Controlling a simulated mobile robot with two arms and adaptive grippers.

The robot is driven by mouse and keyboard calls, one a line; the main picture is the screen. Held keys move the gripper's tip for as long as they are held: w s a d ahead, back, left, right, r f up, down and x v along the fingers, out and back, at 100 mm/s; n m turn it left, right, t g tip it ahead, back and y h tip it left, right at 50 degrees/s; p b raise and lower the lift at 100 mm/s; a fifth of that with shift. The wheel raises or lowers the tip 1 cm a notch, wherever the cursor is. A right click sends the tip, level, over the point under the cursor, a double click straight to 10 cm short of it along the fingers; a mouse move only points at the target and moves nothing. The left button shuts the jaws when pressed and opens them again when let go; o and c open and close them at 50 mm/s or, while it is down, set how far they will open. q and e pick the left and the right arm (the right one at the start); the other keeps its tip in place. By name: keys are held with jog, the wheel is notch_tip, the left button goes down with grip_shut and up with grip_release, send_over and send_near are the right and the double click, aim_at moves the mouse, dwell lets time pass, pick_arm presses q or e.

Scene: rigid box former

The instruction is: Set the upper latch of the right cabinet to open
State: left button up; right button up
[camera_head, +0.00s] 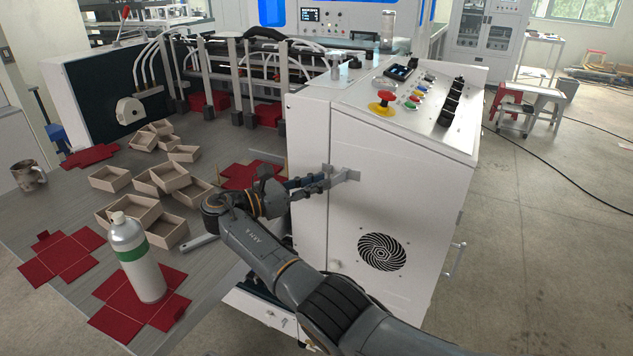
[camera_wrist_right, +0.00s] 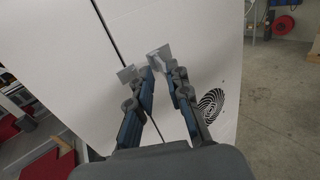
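The white right cabinet (camera_head: 395,190) stands right of centre in the head view, with a dark vertical seam on its front. Its upper latch (camera_head: 346,175) is a small grey metal fitting beside that seam. My right gripper (camera_head: 322,181) reaches it from the left. In the right wrist view two latch plates show, one left of the fingers and one (camera_wrist_right: 158,58) at the fingertips. The right gripper's fingers (camera_wrist_right: 160,72) have a narrow gap between them, with the latch plate at their tips. I cannot tell whether they touch or clamp it. My left gripper is out of view.
A control panel (camera_head: 430,95) with a red emergency button (camera_head: 382,103) tops the cabinet. The table to the left holds wooden trays (camera_head: 157,219), red box blanks (camera_head: 62,257) and a bottle (camera_head: 137,262).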

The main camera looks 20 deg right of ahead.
jog(key=a, duration=0.7)
jog(key=shift+s+a, duration=0.15)
jog(key=shift+s, duration=0.3)
